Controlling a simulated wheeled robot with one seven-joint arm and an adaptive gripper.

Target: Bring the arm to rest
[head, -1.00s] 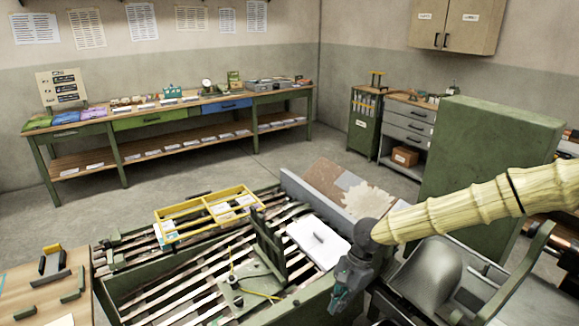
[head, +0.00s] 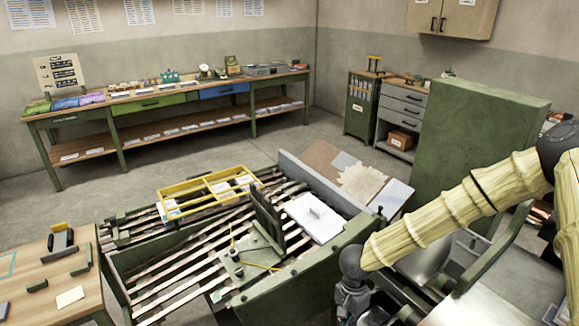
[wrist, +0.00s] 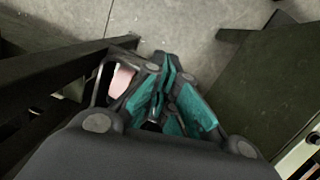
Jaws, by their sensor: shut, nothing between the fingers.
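My arm is covered in a pale yellow, bamboo-like sleeve (head: 450,212) and reaches in from the right in the head view. My gripper (head: 350,305) hangs at its end, low in the picture, beside the right end of the green slatted machine; its fingertips are at or beyond the bottom edge there. In the wrist view my gripper (wrist: 165,75) has its teal-padded fingers together, with nothing seen between them. Floor shows beyond the fingertips.
The green slatted machine (head: 270,305) bears a yellow frame (head: 205,193) and a white board (head: 313,218). A wooden table (head: 45,290) stands at lower left. A tall green cabinet (head: 470,145) stands behind my arm. Floor (head: 240,145) is open before the long workbench (head: 170,98).

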